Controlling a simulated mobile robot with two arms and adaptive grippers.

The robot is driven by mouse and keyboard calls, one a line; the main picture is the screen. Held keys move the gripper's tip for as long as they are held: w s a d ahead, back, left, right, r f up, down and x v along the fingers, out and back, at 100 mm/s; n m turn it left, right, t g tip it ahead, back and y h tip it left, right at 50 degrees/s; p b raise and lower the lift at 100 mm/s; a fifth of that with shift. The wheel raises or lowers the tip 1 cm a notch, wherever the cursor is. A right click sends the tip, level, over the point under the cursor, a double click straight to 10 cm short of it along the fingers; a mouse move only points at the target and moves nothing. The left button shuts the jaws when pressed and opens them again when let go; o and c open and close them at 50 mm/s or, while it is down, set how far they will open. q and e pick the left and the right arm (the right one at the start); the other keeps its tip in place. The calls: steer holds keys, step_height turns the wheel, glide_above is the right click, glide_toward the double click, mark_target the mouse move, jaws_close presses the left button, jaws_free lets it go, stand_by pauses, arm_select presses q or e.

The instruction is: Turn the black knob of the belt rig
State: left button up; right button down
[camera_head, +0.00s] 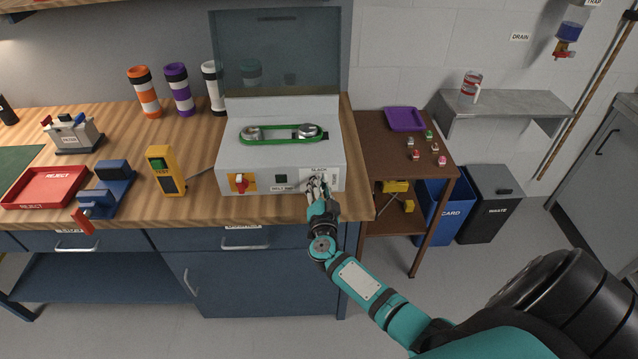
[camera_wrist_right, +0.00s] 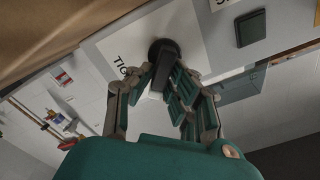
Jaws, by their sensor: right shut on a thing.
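The belt rig (camera_head: 235,155) is a light grey box on the wooden bench, with a green belt (camera_head: 262,133) around two pulleys on top and a raised clear cover behind. Its front carries a red switch on a yellow plate (camera_head: 242,184), a dark square button (camera_head: 281,179) and a label plate reading SLACK. My right gripper (camera_head: 318,186) is at this plate and hides the knob in the head view. In the right wrist view the black knob (camera_wrist_right: 163,48) shows on its white plate, and my right gripper's fingers (camera_wrist_right: 165,88) are shut on it. My left gripper is not in view.
A yellow tester (camera_head: 164,171), a blue fixture (camera_head: 107,187) and a red reject tray (camera_head: 45,187) stand left of the rig. A brown side table (camera_head: 375,150) with a purple tray (camera_head: 404,119) stands right of the bench. Blue and dark bins stand beyond it.

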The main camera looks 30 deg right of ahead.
steer(key=m, duration=0.2)
steer(key=f+m+b, duration=0.1)
steer(key=m, duration=0.1)
steer(key=shift+s+d+m, duration=0.15)
steer(key=shift+d+m, duration=0.05)
steer(key=shift+m, duration=0.1)
steer(key=shift+d+f+m+b, duration=0.15)
steer(key=shift+m+b, duration=0.4)
steer(key=shift+m, duration=0.7)
steer(key=shift+a+f+m+b, duration=0.1)
steer(key=shift+m+b, duration=0.4)
steer(key=shift+m, duration=0.75)
steer(key=c, duration=1.3)
jaws_free()
steer(key=shift+d, duration=0.1)
steer(key=v, duration=1.2)
steer(key=shift+s, duration=0.1)
